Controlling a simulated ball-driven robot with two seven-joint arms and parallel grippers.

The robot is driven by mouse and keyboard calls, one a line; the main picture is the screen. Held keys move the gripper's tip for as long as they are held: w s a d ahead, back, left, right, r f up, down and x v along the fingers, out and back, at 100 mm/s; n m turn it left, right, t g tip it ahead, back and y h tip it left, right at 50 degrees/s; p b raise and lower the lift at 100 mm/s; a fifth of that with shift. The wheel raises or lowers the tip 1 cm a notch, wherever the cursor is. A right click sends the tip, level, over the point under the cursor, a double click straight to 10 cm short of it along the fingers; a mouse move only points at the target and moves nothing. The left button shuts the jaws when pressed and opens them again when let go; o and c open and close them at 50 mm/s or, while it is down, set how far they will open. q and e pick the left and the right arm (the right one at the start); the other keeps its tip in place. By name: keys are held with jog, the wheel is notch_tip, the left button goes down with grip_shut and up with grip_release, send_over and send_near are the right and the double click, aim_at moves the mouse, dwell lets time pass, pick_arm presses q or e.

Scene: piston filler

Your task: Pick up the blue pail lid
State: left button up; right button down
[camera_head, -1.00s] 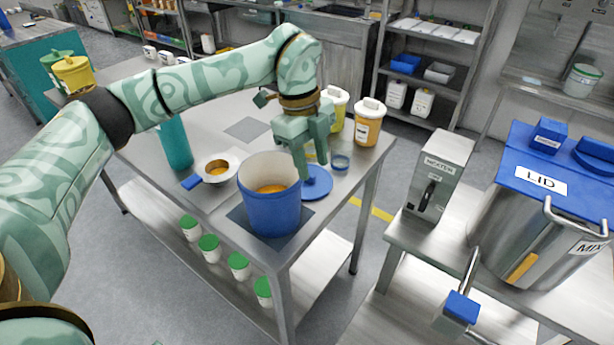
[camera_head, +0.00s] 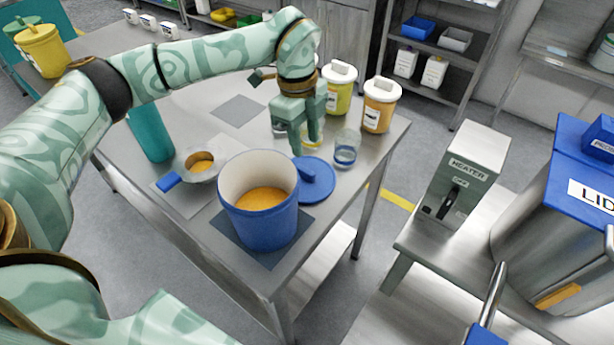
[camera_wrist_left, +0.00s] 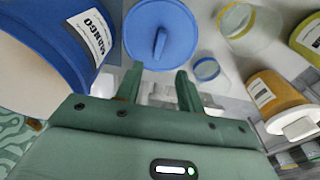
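The blue pail lid (camera_head: 316,181) lies flat on the steel table, just right of the blue pail (camera_head: 264,226). It is a round disc with a raised blue handle on top, and it also shows in the left wrist view (camera_wrist_left: 143,42). The pail stands open with orange contents. My left gripper (camera_head: 306,150) is above the table behind the lid, apart from it. In the left wrist view its two fingers (camera_wrist_left: 160,88) are spread with nothing between them, and the lid's handle lies beyond the tips. My right gripper is not in view.
A small glass jar with a blue band (camera_head: 345,152) stands close right of the lid. Yellow (camera_head: 340,92) and orange (camera_head: 379,108) white-lidded containers stand behind. A pan (camera_head: 200,164) and teal cylinder (camera_head: 150,132) are left. The heater (camera_head: 462,180) stands on another bench at right.

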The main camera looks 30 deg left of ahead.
aim_at(305, 170)
pick_arm(q)
notch_tip(305, 170, down, 2)
jog(key=shift+f, duration=0.1)
jog(key=shift+d+f, duration=0.15)
jog(key=shift+f, duration=0.3)
jog(key=f+b, duration=0.1)
jog(key=f, duration=0.1)
jog(key=f+b, duration=0.1)
jog(key=f, duration=0.1)
jog(key=shift+s+f, duration=0.2)
jog(key=shift+f, duration=0.2)
jog(key=shift+f+b, duration=0.25)
jog(key=shift+b, duration=0.05)
jog(key=shift+r, duration=0.1)
grip_shut()
